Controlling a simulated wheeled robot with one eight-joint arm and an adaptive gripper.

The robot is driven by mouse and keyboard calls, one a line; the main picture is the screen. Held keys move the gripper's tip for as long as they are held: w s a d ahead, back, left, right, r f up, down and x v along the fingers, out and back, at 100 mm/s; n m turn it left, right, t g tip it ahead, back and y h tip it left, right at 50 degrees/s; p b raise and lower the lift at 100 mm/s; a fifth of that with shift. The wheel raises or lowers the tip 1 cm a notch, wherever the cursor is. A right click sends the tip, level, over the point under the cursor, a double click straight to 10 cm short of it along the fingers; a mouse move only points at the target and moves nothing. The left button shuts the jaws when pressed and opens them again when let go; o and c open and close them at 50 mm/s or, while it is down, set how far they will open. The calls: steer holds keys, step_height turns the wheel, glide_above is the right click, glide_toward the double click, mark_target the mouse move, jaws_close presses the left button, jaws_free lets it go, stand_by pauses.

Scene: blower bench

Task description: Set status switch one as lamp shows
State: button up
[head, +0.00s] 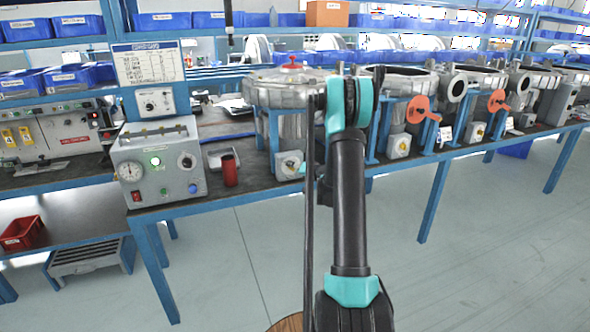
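Similar switch boxes show on the second vessel (399,146) and third vessel (474,131). I cannot read which is numbered one, nor its setting. My arm reaches forward over the bench edge, right of the first switch. My gripper is mostly hidden behind the arm; its fingers cannot be made out.
A red cylinder (229,170) stands between the control box and the first switch. Orange handwheels (422,109) stick out from the vessels at right. Blue bench legs (433,200) stand below. The floor in front (480,260) is clear.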

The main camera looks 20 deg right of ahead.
steer(key=shift+c, duration=0.4)
jaws_close()
steer(key=shift+d+f+m+t+y, duration=0.15)
steer(key=shift+m+y, duration=0.3)
steer(key=shift+m, duration=0.5)
steer(key=shift+m+t+y, duration=0.1)
steer(key=shift+m+y, duration=0.4)
steer(key=shift+m, duration=0.4)
steer(key=shift+d+f+m+t+y, duration=0.15)
steer(key=shift+m+y, duration=0.3)
steer(key=shift+m, duration=0.5)
steer(key=shift+a, duration=0.1)
steer(key=shift+o, duration=0.4)
jaws_free()
